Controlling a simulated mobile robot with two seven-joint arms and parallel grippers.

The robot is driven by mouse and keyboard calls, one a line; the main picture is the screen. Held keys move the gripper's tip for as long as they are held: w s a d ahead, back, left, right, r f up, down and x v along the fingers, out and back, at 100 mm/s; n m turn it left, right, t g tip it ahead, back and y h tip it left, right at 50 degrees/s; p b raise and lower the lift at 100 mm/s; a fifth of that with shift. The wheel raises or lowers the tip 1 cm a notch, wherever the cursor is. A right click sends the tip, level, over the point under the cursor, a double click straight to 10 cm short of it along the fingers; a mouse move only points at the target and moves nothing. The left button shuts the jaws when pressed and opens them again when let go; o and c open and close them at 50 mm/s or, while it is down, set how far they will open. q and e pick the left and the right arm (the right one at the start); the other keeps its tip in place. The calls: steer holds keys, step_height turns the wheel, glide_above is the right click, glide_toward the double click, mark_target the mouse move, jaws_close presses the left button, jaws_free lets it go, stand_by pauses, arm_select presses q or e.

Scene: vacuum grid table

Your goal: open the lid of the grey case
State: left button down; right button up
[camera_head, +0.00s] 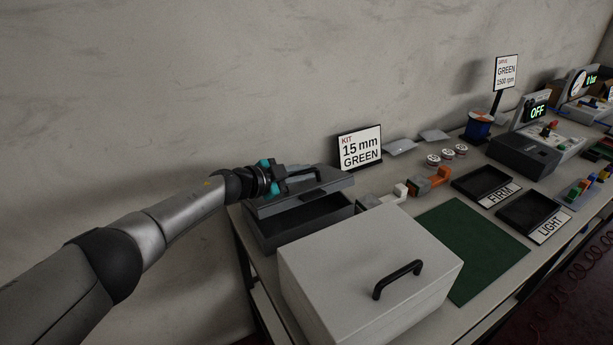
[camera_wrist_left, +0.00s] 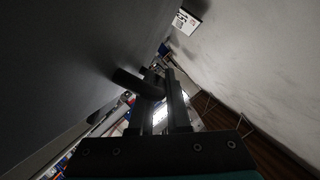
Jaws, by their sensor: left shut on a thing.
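The dark grey case (camera_head: 268,240) stands at the left end of the table, behind a big pale box. Its lid (camera_head: 335,186) is raised and tilted back, and the dark inside of the case shows below it. A black handle (camera_head: 318,171) sits on the lid. My left gripper (camera_head: 288,175) reaches in from the left and is shut on this handle. In the left wrist view the fingers (camera_wrist_left: 165,100) close on the dark handle bar (camera_wrist_left: 135,82), with the lid as a dark surface (camera_wrist_left: 55,70) at left. My right gripper is out of view.
The pale box (camera_head: 350,260) with a black handle stands right in front of the case. A kit sign (camera_head: 360,148) stands behind the lid near the wall. A green mat (camera_head: 470,245), trays marked FIRM (camera_head: 482,184) and LIGHT (camera_head: 530,215), and small parts lie to the right.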

arm_select(q)
steer(key=shift+w+a+r+n+g+b, duration=0.4)
steer(key=shift+w+a+r+n+b, duration=0.1)
steer(key=shift+w+r+n+b, duration=0.15)
steer(key=shift+w+a+r+n+g+h+b, duration=0.3)
steer(key=shift+w+a+r+n+b, duration=0.35)
steer(key=shift+b, duration=1.2)
steer(key=shift+w+d, duration=0.1)
steer(key=shift+d, duration=0.05)
steer(key=c, duration=1.2)
jaws_free()
steer(key=shift+o, duration=0.2)
